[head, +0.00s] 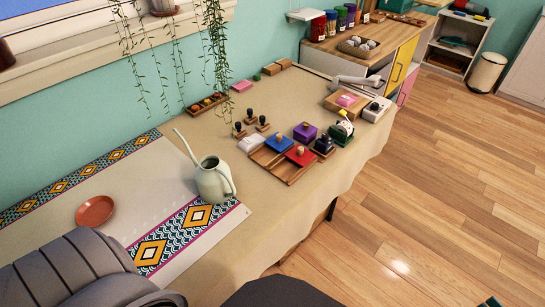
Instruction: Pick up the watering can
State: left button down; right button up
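A pale grey-green watering can (213,183) stands upright on the cloth-covered table. Its long thin spout points up and to the left, and its handle is on the right side. It stands at the edge of a patterned fabric strip with orange diamonds (185,233). Nothing touches the can from above. Neither of my grippers shows in the head view, so I cannot see whether they are open or shut.
A terracotta saucer (95,211) lies left of the can. Wooden block stamps on a board (283,172) stand to its right. Trailing plants (217,45) hang behind. A grey ribbed padded shape (75,268) covers the lower left. Bare cloth (262,207) lies right of the can.

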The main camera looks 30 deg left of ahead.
aim_at(213, 176)
jog(key=z, duration=0.7)
jog(key=i, duration=1)
jog(key=u, duration=3.85)
